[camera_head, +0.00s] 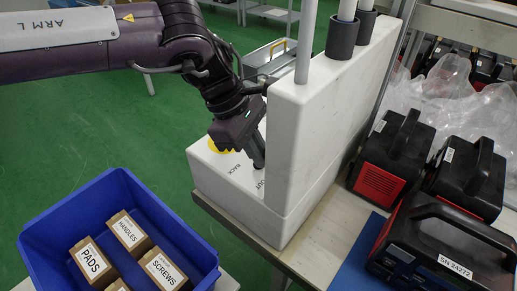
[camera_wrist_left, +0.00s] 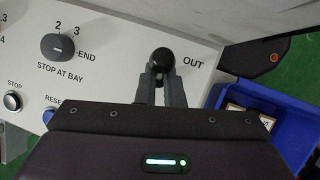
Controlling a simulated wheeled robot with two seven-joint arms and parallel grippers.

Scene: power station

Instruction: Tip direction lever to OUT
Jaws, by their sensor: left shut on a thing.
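The direction lever shows in the left wrist view as a black ball knob (camera_wrist_left: 162,58) on the white panel (camera_wrist_left: 120,62), just left of the OUT label (camera_wrist_left: 193,63). My left gripper (camera_wrist_left: 159,76) is shut on the knob, with its two dark fingers on either side of it. In the head view my left gripper (camera_head: 258,160) points down at the top of the white control box (camera_head: 210,165), close to the OUT label and the RACK label. The lever's shaft and tilt are hidden by the fingers. My right gripper is not in view.
A knob marked STOP AT BAY (camera_wrist_left: 58,47) and a STOP button (camera_wrist_left: 13,101) sit left of the lever. A tall white housing (camera_head: 310,130) rises right of the gripper. A blue bin (camera_head: 50,215) with labelled boxes is front left. Black-and-red units (camera_head: 392,160) stand right.

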